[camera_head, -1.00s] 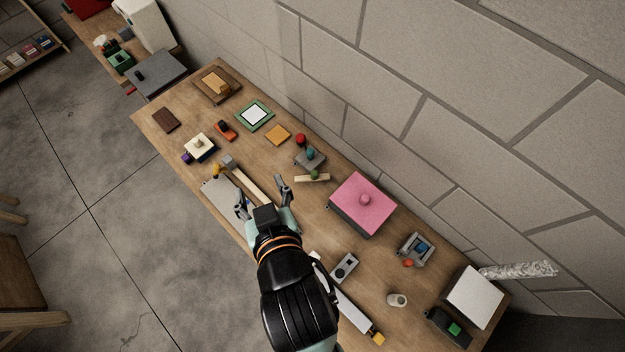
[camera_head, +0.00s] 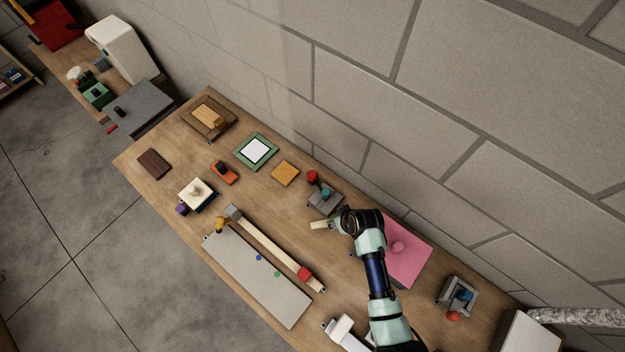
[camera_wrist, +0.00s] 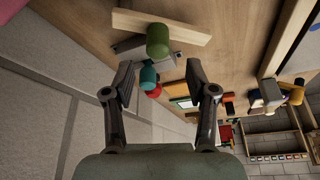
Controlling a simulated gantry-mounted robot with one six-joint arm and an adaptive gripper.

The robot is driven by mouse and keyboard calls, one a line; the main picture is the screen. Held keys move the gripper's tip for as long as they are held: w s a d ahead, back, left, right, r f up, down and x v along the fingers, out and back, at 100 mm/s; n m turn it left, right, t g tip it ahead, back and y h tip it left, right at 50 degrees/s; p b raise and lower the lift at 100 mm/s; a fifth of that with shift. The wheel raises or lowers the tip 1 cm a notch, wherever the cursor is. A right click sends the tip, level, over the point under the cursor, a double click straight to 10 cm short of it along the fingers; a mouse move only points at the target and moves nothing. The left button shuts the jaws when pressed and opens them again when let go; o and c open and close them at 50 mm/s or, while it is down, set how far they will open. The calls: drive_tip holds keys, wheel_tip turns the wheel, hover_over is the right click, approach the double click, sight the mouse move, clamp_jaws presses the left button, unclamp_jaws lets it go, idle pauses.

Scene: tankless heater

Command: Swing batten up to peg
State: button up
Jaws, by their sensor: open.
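A short pale wooden bar (camera_head: 319,224) with a green cylinder on it (camera_wrist: 157,40) lies beside a grey block (camera_head: 325,205). The bar (camera_wrist: 170,22) crosses the top of the wrist view. I cannot tell which bar is the task's batten. My gripper (camera_wrist: 166,90) is open and empty near the short bar; my arm hides its fingers in the head view. A teal cylinder (camera_wrist: 149,77) shows between the fingers, farther off.
A red ball (camera_head: 312,176) stands behind the grey block. A pink-topped box (camera_head: 408,258) stands right of my arm, close to it. The wall runs along the bench's back edge. An orange tile (camera_head: 285,173) and a green-framed panel (camera_head: 256,150) lie left.

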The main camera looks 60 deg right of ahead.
drive_tip(key=b+x, duration=0.1)
drive_tip(key=x, duration=0.6)
drive_tip(key=shift+s+d+f+b, duration=0.1)
drive_tip(key=shift+s+f+b, duration=0.05)
drive_tip(key=shift+f+b, duration=0.15)
drive_tip(key=shift+c, duration=0.4)
clamp_jaws()
